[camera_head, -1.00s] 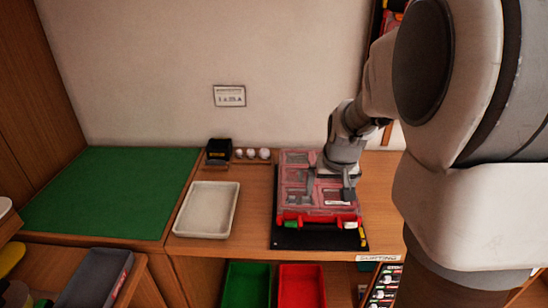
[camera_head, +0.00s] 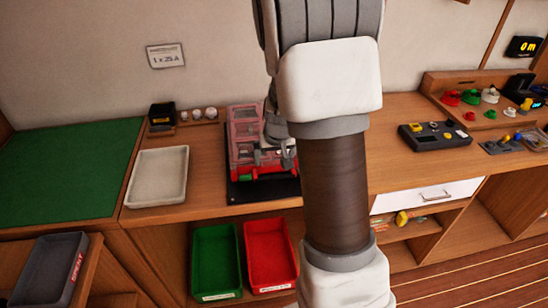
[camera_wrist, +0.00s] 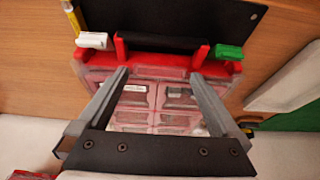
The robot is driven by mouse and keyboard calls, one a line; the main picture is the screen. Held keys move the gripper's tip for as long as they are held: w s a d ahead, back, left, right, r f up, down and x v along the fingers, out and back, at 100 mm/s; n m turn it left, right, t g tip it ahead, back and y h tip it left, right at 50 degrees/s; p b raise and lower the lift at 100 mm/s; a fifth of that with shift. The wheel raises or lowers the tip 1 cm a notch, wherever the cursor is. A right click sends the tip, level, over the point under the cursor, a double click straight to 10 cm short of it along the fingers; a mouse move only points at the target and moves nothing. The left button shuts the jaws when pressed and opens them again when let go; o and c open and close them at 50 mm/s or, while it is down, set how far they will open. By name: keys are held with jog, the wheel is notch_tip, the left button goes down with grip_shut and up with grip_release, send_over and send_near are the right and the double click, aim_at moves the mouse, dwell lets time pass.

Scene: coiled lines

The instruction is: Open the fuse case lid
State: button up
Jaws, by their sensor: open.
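The fuse case (camera_head: 243,132) is red with a clear lid and lies on a black mat (camera_head: 240,193) on the bench. In the wrist view its clear lid (camera_wrist: 165,95) lies over several compartments and looks down. A black handle (camera_wrist: 160,43) is at its front edge, with a white latch (camera_wrist: 93,41) on one side and a green latch (camera_wrist: 228,52) on the other. My gripper (camera_wrist: 159,76) is open above the lid, fingers apart, tips near the red front rim. In the head view my gripper (camera_head: 275,154) covers the case's right part. I cannot tell whether the fingertips touch it.
A pale tray (camera_head: 157,177) and a green mat (camera_head: 70,172) are left of the case. A green bin (camera_head: 216,258) and a red bin (camera_head: 270,254) are below. A black box (camera_head: 162,115) stands behind. A dark device (camera_head: 435,135) is on the right bench.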

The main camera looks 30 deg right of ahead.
jog(key=shift+c, duration=0.2)
grip_shut()
jog(key=shift+r, duration=0.15)
